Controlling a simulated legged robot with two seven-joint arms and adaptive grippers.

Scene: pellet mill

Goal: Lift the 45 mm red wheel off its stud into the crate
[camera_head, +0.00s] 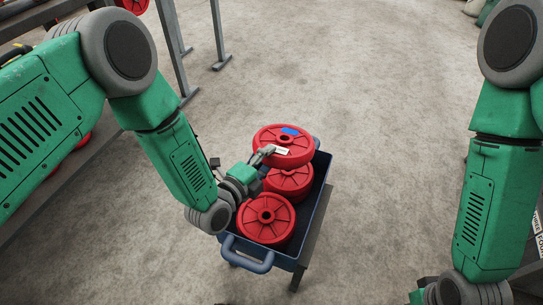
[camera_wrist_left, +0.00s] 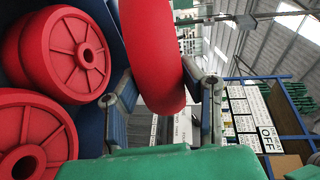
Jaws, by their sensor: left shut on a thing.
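My left gripper (camera_head: 264,154) is shut on the rim of a red spoked wheel (camera_head: 293,137). The wheel has a blue patch and a small white label, too small to read. In the left wrist view the held wheel (camera_wrist_left: 152,45) sits between the two fingers of my left gripper (camera_wrist_left: 165,92). It is over the far end of the dark blue crate (camera_head: 325,170); its exact height is unclear. Two other red wheels lie in the crate, a middle one (camera_head: 289,182) partly covered by the held wheel and a near one (camera_head: 265,219). My right gripper is out of view.
The crate has a blue handle (camera_head: 248,253) at its near end and stands on a dark stand (camera_head: 313,225). Bare concrete floor (camera_head: 390,130) surrounds it. A bench with metal legs (camera_head: 172,45) and red wheels is at the left. My right arm is at the right.

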